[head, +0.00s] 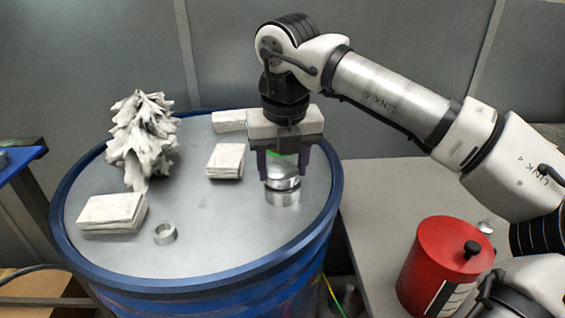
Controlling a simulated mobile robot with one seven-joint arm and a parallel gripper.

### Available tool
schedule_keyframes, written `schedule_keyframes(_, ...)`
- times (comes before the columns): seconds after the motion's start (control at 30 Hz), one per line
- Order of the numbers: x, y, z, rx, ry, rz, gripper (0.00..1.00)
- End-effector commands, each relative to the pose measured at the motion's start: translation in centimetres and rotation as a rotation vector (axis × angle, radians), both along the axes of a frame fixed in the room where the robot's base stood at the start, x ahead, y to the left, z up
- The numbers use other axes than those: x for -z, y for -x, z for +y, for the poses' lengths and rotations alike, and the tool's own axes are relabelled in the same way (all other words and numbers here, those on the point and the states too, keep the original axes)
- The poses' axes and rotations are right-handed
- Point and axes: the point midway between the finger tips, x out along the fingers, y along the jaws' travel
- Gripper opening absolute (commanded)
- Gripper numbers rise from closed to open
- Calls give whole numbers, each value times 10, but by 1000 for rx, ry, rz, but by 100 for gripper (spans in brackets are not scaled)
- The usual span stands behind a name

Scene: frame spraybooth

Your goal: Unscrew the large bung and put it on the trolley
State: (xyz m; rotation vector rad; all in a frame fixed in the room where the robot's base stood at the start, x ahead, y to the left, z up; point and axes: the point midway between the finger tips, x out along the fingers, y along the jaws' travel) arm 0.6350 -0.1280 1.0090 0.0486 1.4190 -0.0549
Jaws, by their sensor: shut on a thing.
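A silver metal bung (282,171) is between the fingers of my gripper (283,165), which points straight down and is shut on it. A silver collar (283,194) on the drum lid (215,240) is directly below the bung. A thin dark band shows between the two; I cannot tell whether they still touch. A smaller, empty-looking metal ring (165,233) is at the front left of the lid. A blue-topped surface (22,160) at the left edge, partly out of view, may be the trolley.
The blue drum rim (62,232) surrounds the lid. Pale folded blocks (112,212) and a crumpled whitish heap (140,140) lie on the lid. A red can (440,265) with a black knob stands on a grey surface (372,205) at right. The lid's front middle is clear.

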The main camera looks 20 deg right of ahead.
Motion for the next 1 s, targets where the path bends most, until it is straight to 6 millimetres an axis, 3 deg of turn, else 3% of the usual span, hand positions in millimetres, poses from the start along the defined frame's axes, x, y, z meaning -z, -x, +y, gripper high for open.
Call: schedule_keyframes(1.0,-39,0,0,1,1,1,35)
